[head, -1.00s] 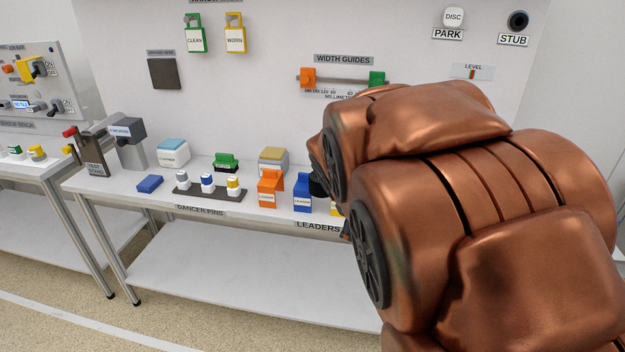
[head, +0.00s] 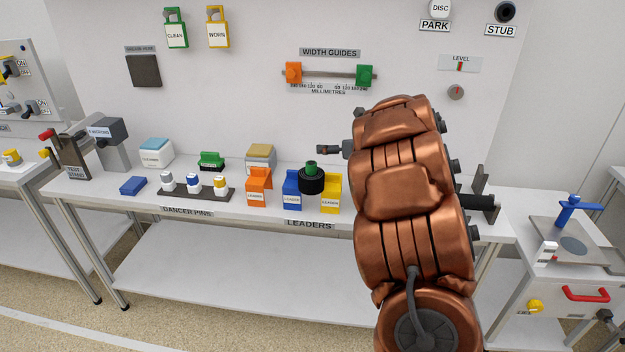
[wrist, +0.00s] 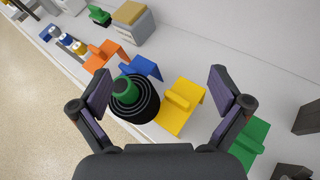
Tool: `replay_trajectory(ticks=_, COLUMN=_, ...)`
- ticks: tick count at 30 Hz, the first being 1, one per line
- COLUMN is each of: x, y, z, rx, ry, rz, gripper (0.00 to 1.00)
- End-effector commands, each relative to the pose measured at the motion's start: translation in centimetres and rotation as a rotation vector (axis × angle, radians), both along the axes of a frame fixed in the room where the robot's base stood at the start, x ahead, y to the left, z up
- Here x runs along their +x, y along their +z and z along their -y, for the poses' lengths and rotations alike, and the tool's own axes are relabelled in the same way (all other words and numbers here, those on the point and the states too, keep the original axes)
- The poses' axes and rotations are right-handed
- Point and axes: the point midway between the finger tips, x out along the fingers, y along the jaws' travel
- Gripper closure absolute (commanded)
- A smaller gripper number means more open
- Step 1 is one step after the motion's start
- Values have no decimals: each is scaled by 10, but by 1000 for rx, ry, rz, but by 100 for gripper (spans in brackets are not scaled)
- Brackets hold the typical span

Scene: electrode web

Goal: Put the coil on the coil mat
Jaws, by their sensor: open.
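My gripper (wrist: 163,72) is open and empty in the wrist view. The coil shows between its fingers, nearer the left one, and apart from them. In the head view my copper arm covers the bench right of the coil. I cannot pick out the coil mat with certainty.
Orange (head: 259,187), blue (head: 292,190) and yellow (head: 331,193) leaders line the front edge; a green one (wrist: 250,139) shows in the wrist view. A dancer-pin rack (head: 195,192) stands left. A blue-handled device (head: 574,212) is on the right bench.

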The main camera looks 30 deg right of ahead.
Motion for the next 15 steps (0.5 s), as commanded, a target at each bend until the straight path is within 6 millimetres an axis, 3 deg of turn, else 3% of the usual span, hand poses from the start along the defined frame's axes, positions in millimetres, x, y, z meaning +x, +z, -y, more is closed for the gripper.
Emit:
replay_trajectory(ticks=3, x=-11, y=-31, z=-9, rx=-79, ry=201, rz=-3, gripper=0)
replay_trajectory(ticks=6, x=-23, y=-48, z=-19, rx=-124, ry=336, rz=13, gripper=0)
replay_trajectory(ticks=11, x=-35, y=-62, z=-30, rx=-160, ry=461, rz=37, gripper=0)
replay_trajectory(ticks=15, x=-34, y=-64, z=-35, rx=-168, ry=491, rz=46, gripper=0)
